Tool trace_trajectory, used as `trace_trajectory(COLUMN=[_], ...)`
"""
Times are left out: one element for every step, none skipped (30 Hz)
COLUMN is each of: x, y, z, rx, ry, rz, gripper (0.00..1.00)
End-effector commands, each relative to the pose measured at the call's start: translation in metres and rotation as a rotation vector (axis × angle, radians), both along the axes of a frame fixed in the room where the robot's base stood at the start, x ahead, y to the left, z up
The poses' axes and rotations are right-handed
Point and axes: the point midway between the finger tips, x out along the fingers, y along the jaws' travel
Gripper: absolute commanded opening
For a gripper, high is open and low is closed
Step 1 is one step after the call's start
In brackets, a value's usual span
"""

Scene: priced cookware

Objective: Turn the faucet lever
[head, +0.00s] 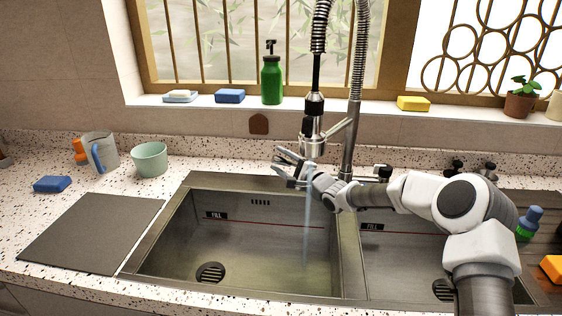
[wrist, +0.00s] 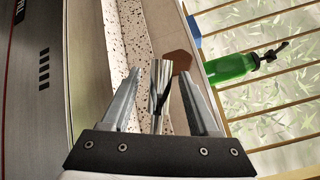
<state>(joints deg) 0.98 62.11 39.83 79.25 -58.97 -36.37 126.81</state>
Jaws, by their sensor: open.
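The faucet (head: 352,130) stands behind the divider of the two sinks, with a tall post, a coiled hose and a hanging spray head (head: 313,125). A thin stream of water (head: 307,225) falls into the left basin. My gripper (head: 281,164) is open just below and left of the spray head, pointing left. In the wrist view, a narrow chrome piece (wrist: 160,78) shows between the open fingers (wrist: 160,86); I cannot tell whether it is the faucet lever or whether a finger touches it. I cannot clearly pick out the lever in the head view.
The left basin (head: 258,240) is empty. A green bottle (head: 271,80) and sponges stand on the sill. A pale green cup (head: 150,159), a mug (head: 100,152) and a grey board (head: 92,232) are on the left counter. My arm crosses the right basin.

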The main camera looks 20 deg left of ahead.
Motion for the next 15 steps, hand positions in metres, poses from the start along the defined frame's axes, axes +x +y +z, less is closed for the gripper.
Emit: trace_trajectory(x=[0.0, 0.0, 0.0, -0.001, -0.001, -0.003, -0.004, -0.005, -0.008, -0.01, -0.012, -0.016, -0.019, -0.022, -0.026], y=[0.0, 0.0, -0.001, -0.002, -0.003, -0.005, -0.008, -0.011, -0.015, -0.018, -0.023, -0.028, -0.033, -0.038, -0.044], z=[0.0, 0.0, 0.0, 0.0, 0.0, 0.0, 0.0, 0.0, 0.0, 0.0, 0.001, 0.001, 0.001, 0.001, 0.001], rx=[0.0, 0.0, 0.0, 0.0, 0.0, -0.001, -0.001, -0.001, -0.001, -0.001, -0.001, -0.001, -0.002, -0.001, -0.001], ry=[0.0, 0.0, 0.0, 0.0, 0.0, 0.002, 0.002, 0.002, 0.002, 0.002, 0.002, 0.002, 0.001, 0.002, 0.002], rz=[0.0, 0.0, 0.0, 0.0, -0.001, 0.0, -0.001, -0.001, -0.001, -0.001, -0.001, -0.001, -0.002, -0.001, -0.001], gripper=[0.61, 0.61, 0.61, 0.61, 0.61, 0.61, 0.61, 0.61, 0.61, 0.61, 0.61, 0.61, 0.61, 0.61, 0.61])
